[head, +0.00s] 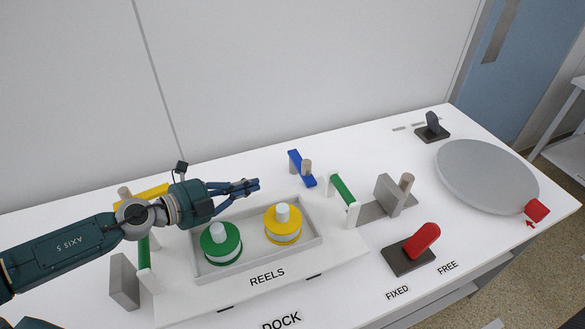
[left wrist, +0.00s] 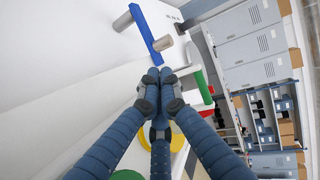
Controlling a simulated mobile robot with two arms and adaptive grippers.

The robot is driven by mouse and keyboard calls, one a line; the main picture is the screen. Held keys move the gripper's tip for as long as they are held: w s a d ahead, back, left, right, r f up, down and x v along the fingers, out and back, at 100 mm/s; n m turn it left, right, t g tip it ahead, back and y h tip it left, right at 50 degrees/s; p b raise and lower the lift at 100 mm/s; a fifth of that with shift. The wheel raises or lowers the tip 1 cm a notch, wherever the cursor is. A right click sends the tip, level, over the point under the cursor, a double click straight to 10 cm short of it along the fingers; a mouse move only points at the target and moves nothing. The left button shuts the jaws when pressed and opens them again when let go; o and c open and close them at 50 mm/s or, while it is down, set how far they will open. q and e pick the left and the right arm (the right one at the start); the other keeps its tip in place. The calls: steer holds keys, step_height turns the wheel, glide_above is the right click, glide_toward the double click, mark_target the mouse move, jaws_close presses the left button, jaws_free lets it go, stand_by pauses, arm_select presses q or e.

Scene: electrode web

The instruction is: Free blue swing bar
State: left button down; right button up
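The blue swing bar (head: 298,162) is at the back middle of the table in the head view, beside a short grey-brown post (head: 307,167). In the left wrist view the blue bar (left wrist: 143,33) lies just beyond my fingertips, with a grey peg at its side. My left gripper (head: 254,186) is left of the bar, over the back of the reel tray, apart from the bar in the head view. Its fingers are drawn together at the tips (left wrist: 159,75), and nothing shows between them. My right gripper is not in view.
The grey reel tray (head: 315,236) holds a green reel (head: 221,243) and a yellow reel (head: 283,224). A green bar (head: 343,189) stands right of the blue bar. A red lever (head: 423,239) and a large grey disc (head: 485,175) are further right. The wall stands behind the table.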

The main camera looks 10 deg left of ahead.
arm_select(q)
steer(key=p, duration=0.2)
glide_toward(303, 171)
steer(key=x, duration=0.5)
steer(key=shift+w+a, duration=0.1)
steer(key=shift+w, duration=0.15)
steer(key=shift+w+d+f, duration=0.2)
steer(key=shift+w+d, duration=0.15)
steer(key=shift+w, duration=0.05)
steer(key=shift+d, duration=0.35)
